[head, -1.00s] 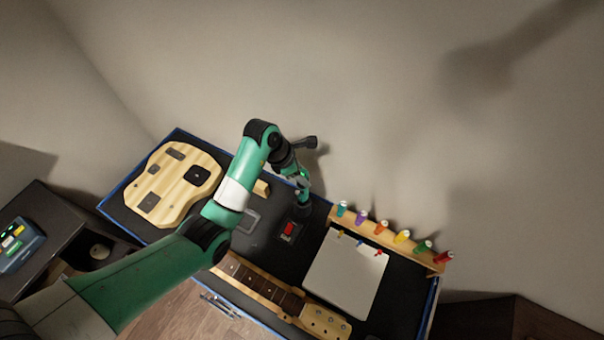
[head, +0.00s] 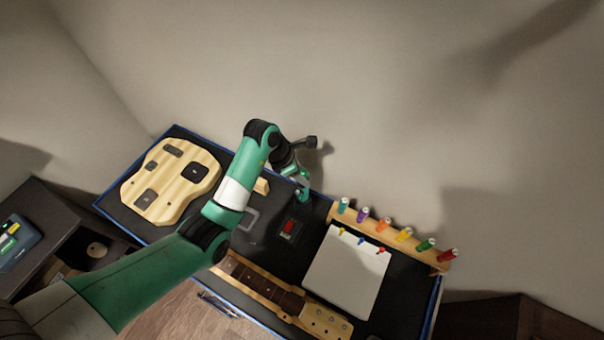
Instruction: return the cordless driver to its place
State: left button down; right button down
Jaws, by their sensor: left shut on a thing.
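My left gripper (head: 299,174) is above the far edge of the dark work mat, near the wall. It is small and partly hidden by its own wrist. It is shut on a teal-green thing (head: 304,189), which looks like the cordless driver and points down towards the mat. Its full shape cannot be made out. A small dark holder with a red part (head: 289,226) lies on the mat just below it in the picture; I cannot tell whether it is the driver's place. My right gripper is not in view.
A wooden guitar body (head: 177,187) lies at the left of the bench and a guitar neck (head: 262,284) along the front. A white sheet (head: 345,275) lies at the right, before a wooden rack (head: 438,266) of several coloured bottles. A grey frame (head: 245,221) lies mid-mat.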

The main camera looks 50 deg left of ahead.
pick_arm(q)
jog(key=shift+f+b, duration=1.3)
jog(key=shift+f, duration=0.15)
jog(key=shift+c, duration=1.5)
grip_release()
jog(key=p+v, duration=0.4)
jog(key=v, duration=0.7)
jog(key=shift+r, duration=0.4)
